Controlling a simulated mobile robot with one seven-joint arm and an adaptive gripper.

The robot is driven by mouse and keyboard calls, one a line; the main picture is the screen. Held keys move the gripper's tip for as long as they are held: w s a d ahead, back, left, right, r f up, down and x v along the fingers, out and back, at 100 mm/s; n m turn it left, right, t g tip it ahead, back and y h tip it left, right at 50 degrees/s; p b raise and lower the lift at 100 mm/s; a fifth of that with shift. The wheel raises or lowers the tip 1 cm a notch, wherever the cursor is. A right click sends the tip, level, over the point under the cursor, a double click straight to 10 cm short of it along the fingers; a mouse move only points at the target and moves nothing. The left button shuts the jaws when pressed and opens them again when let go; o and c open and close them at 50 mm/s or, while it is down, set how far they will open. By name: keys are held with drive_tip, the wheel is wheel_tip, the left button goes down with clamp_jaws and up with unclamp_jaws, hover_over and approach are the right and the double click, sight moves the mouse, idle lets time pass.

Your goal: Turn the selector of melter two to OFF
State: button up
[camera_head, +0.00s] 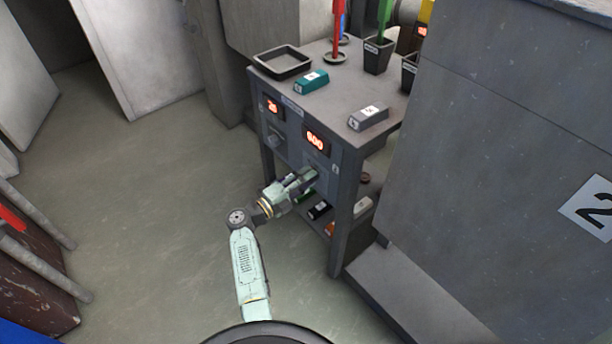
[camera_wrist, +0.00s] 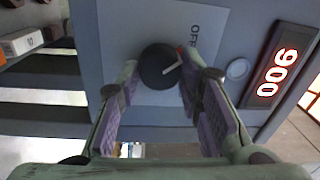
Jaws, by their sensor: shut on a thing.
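The black round selector knob (camera_wrist: 158,66) sits on a grey plate on the panel, under the red display reading 600 (camera_head: 315,140). My gripper (camera_head: 306,180) is at this right-hand selector, its fingers (camera_wrist: 161,80) shut on the knob's two sides. In the wrist view the knob's white pointer line slants up and right. The word OFF (camera_wrist: 194,27) and a small red mark lie up and right of the knob. In the head view my gripper hides this knob. The 600 display also shows in the wrist view (camera_wrist: 277,73).
A second selector (camera_head: 274,139) and a display reading about 25 (camera_head: 272,107) are on the panel's left half. The bench top (camera_head: 335,97) carries a black tray (camera_head: 282,63), a teal block (camera_head: 311,82) and a grey block (camera_head: 368,118). A large grey cabinet (camera_head: 500,130) stands close on the right.

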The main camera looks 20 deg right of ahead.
drive_tip(key=shift+n+p, duration=0.35)
drive_tip(key=shift+n, duration=0.35)
drive_tip(key=o, duration=1.2)
drive_tip(key=shift+c, duration=0.2)
drive_tip(key=shift+a, duration=0.1)
drive_tip(key=v, duration=1.1)
drive_tip(key=shift+s+a, duration=0.15)
drive_tip(key=shift+a, duration=0.25)
